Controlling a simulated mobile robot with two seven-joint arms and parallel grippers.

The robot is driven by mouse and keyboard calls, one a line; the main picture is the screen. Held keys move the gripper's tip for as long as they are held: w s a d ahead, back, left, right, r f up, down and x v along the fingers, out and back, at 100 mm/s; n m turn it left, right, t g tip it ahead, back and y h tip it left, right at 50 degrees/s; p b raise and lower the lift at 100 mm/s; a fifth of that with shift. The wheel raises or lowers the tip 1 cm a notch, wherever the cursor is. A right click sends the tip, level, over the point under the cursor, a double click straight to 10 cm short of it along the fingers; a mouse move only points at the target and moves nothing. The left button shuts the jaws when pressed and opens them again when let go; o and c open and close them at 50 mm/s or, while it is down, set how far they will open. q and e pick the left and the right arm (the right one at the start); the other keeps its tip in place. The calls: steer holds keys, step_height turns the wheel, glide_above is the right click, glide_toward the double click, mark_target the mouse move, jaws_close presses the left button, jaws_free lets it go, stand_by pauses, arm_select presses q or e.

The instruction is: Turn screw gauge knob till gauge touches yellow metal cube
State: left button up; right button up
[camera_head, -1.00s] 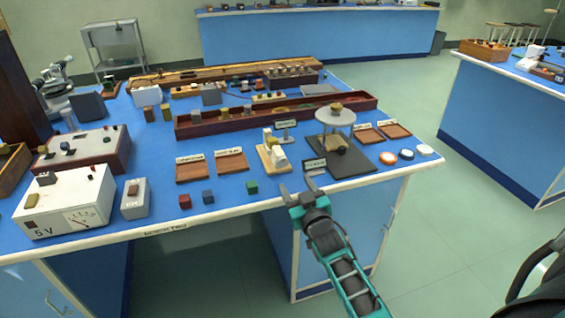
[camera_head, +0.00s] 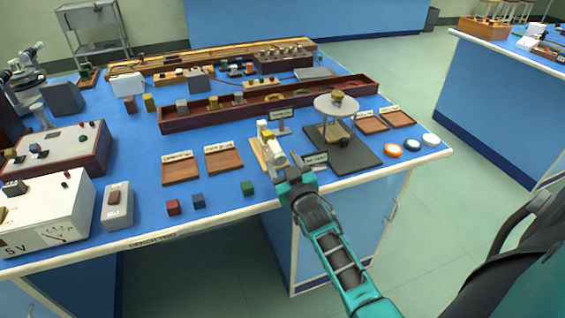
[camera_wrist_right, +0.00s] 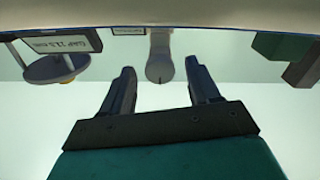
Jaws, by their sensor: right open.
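The screw gauge (camera_head: 270,148) stands near the bench's front edge on a pale wooden base, with a light grey rounded knob end facing me. A small yellowish piece shows at its far part; I cannot tell whether this is the yellow metal cube or whether it touches the gauge. My right gripper (camera_head: 287,178) is just in front of the gauge at the bench edge. In the right wrist view the gripper (camera_wrist_right: 160,88) is open and empty, with the grey knob (camera_wrist_right: 160,62) beyond and between its fingertips, apart from both. My left gripper is out of view.
A small sign (camera_head: 314,160) and a dark stand with a round plate (camera_head: 336,105) are right of the gauge. A green cube (camera_head: 248,188) lies to the left, with blue and red cubes beyond. Wooden trays (camera_head: 224,160) lie behind. The floor in front of the bench is clear.

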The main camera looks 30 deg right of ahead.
steer(key=shift+c, duration=0.2)
steer(key=shift+c, duration=0.7)
steer(key=c, duration=0.9)
steer(key=shift+o, duration=0.2)
